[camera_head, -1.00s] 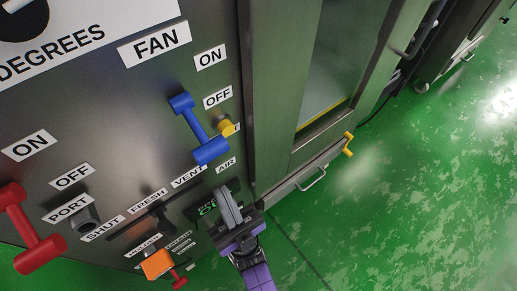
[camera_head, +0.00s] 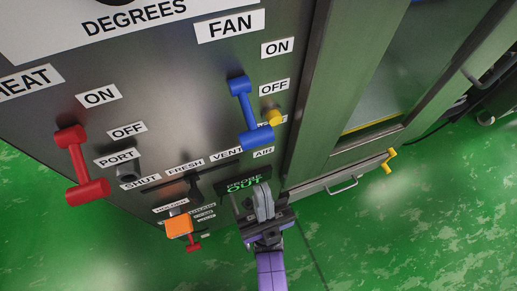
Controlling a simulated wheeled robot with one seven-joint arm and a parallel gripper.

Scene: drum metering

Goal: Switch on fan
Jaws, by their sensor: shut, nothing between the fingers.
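The fan switch is a blue lever (camera_head: 247,112) under the FAN label (camera_head: 230,26) on the grey panel. Its upper end is pivoted at the panel and its thick handle hangs down at the lower right, beside and below the OFF label (camera_head: 274,87). The ON label (camera_head: 277,47) is above OFF. My gripper (camera_head: 264,197) is below the blue lever, in front of the panel's lower right part. Its fingers are shut with nothing between them, and it is apart from the lever.
A red lever (camera_head: 80,165) hangs at the left by its own ON and OFF labels. A yellow knob (camera_head: 271,117) sits close to the blue handle's right. An orange block (camera_head: 179,226) and a small display (camera_head: 244,185) are low on the panel. Green floor is open at right.

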